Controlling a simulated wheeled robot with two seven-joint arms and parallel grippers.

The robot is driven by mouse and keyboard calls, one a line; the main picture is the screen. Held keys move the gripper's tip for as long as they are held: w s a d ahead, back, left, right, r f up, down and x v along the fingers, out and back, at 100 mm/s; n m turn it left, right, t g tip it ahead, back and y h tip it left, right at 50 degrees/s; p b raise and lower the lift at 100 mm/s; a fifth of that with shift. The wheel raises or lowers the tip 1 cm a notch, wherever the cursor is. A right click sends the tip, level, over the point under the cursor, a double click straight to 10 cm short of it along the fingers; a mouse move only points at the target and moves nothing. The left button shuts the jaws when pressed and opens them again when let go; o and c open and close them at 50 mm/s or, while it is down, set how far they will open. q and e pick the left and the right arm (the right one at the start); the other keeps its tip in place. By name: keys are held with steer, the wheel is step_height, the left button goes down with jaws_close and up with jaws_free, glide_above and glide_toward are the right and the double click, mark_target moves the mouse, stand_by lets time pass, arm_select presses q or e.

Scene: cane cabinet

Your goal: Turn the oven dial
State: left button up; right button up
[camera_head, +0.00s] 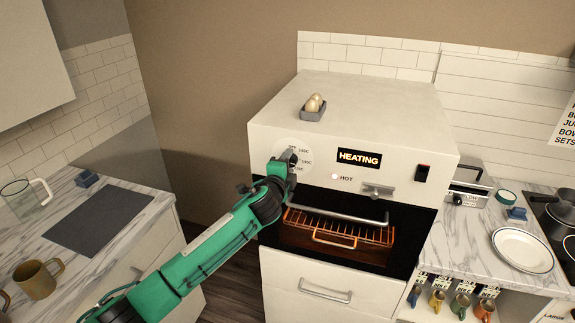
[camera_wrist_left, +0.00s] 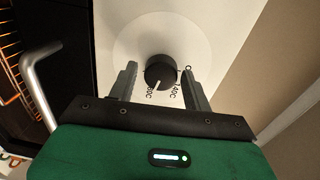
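The oven (camera_head: 345,105) is a white block with a dial plate at the left of its front panel. My left gripper (camera_head: 292,160) is at the dial plate and hides the dial in the head view. In the left wrist view the round black dial (camera_wrist_left: 160,71) sits between the two fingers of my left gripper (camera_wrist_left: 163,85). The fingers are open on either side of it, with a visible gap at the left one; contact on the right is unclear. The dial's white mark points towards a partly hidden label ending in "80C". My right gripper is in neither view.
A lit display (camera_head: 359,158) reads "HEATING", and a small lamp (camera_head: 335,176) glows beside "HOT". Below, a glowing wire rack (camera_head: 340,232) shows behind an oven handle bar (camera_head: 335,215). An egg tray (camera_head: 313,112) stands on top. Counters flank the oven.

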arm_select(q)
steer(key=shift+o, duration=0.5)
steer(key=b+v, duration=0.4)
steer(key=v, duration=0.9)
steer(key=shift+s, duration=0.4)
